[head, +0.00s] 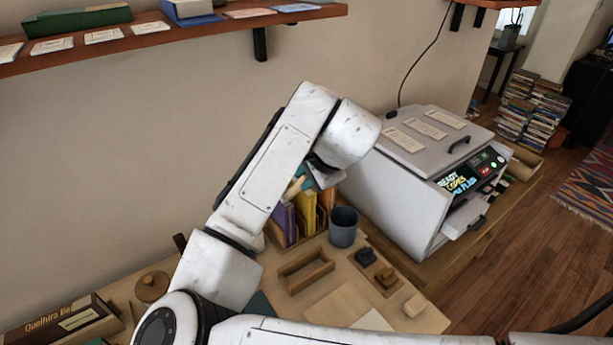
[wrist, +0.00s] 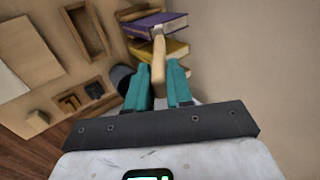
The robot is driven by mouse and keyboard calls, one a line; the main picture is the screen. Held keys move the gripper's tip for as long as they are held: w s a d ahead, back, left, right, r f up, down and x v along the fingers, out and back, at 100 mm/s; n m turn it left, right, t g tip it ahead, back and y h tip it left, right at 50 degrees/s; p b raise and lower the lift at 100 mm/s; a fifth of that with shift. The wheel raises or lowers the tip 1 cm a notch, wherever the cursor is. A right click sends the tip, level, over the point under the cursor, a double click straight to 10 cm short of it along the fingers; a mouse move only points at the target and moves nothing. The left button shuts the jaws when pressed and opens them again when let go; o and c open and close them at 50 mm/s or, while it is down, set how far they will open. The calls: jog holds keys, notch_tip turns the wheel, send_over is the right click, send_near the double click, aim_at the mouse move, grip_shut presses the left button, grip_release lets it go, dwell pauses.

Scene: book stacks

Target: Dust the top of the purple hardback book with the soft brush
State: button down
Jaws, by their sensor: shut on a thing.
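The purple hardback book (head: 284,224) stands upright in a wooden holder on the desk, at the left of a row of books. It also shows in the wrist view (wrist: 145,28). My gripper (wrist: 158,74) has teal fingers shut on the tan handle of the soft brush (wrist: 159,52). The brush's far end points at the purple book and overlaps its edge in the wrist view. I cannot tell whether it touches. In the head view my arm mostly hides the gripper, just above the books; a pale piece of the brush (head: 297,184) shows there.
A yellow book (head: 307,211) stands right of the purple one. A grey cup (head: 343,227), an empty wooden tray (head: 305,270) and small blocks lie nearby. A large grey-white machine (head: 405,185) stands to the right. A wooden shelf (head: 200,35) hangs on the wall above.

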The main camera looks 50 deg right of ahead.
jog(key=shift+f, duration=0.35)
jog(key=shift+w, duration=0.1)
jog(key=shift+w+d, duration=0.35)
jog(key=shift+w, duration=0.9)
jog(key=shift+w+d, duration=0.4)
jog(key=shift+w, duration=0.85)
jog(key=shift+w+d, duration=0.35)
jog(key=shift+w, duration=0.9)
jog(key=shift+s+a+p, duration=0.3)
jog(key=shift+s+a, duration=0.05)
jog(key=shift+s, duration=0.95)
jog(key=shift+s+a+p, duration=0.25)
jog(key=shift+s+a, duration=0.15)
jog(key=shift+s, duration=0.9)
jog(key=shift+s+a+p, duration=0.3)
jog(key=shift+s+a, duration=0.05)
jog(key=shift+s, duration=0.95)
notch_tip(320, 180, up, 6)
jog(key=p, duration=0.5)
